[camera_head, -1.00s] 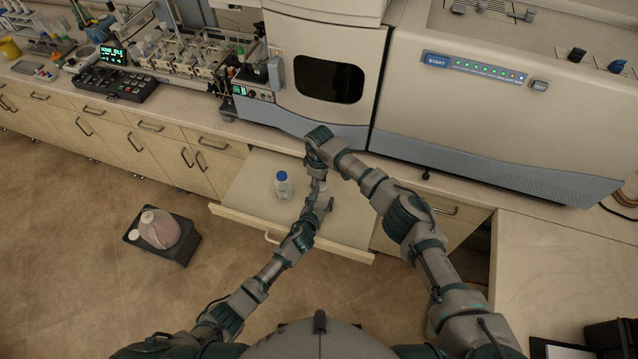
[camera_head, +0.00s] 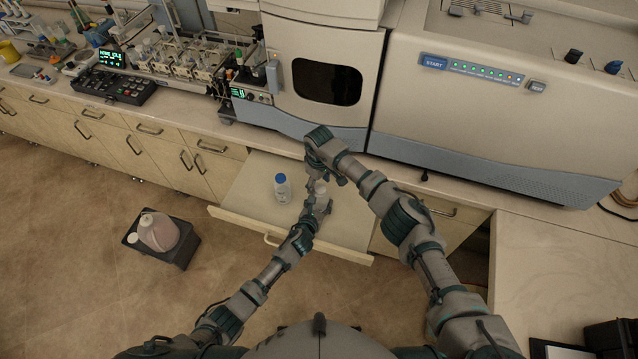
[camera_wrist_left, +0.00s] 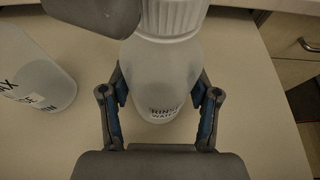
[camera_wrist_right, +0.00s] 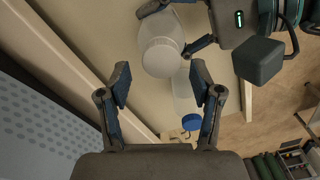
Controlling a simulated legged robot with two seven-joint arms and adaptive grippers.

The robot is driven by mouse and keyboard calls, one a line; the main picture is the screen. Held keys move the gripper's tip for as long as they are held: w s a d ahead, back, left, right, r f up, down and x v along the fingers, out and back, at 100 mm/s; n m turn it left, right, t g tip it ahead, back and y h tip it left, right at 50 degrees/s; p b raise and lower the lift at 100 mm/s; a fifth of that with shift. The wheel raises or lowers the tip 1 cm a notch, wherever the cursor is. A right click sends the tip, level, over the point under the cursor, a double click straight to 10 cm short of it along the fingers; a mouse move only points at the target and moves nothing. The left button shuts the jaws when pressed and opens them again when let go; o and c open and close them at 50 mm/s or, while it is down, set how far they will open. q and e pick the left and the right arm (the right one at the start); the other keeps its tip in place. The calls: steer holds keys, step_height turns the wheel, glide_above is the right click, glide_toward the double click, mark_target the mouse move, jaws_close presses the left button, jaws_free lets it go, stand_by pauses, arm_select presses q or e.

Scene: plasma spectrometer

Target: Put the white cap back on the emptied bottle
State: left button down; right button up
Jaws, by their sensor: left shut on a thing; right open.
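The bottle (camera_wrist_left: 165,75), translucent and labelled "RINSE WATER", stands upright between the fingers of my left gripper (camera_wrist_left: 160,110), which is shut on its body. The white ribbed cap (camera_wrist_left: 172,17) sits on its neck; how tightly it is seated I cannot tell. In the right wrist view the cap (camera_wrist_right: 160,58) shows from above. My right gripper (camera_wrist_right: 160,90) is open and empty, close to the capped top but not around it. In the head view the bottle (camera_head: 319,187) is partly hidden by my arms.
A blue-capped bottle (camera_head: 282,188) stands left of the held bottle on the pull-out shelf (camera_head: 240,198). The large instrument (camera_head: 330,80) rises behind. The shelf's left part is clear.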

arm_select(q)
steer(key=shift+a+f, duration=0.1)
arm_select(e)
steer(key=shift+r, duration=1.95)
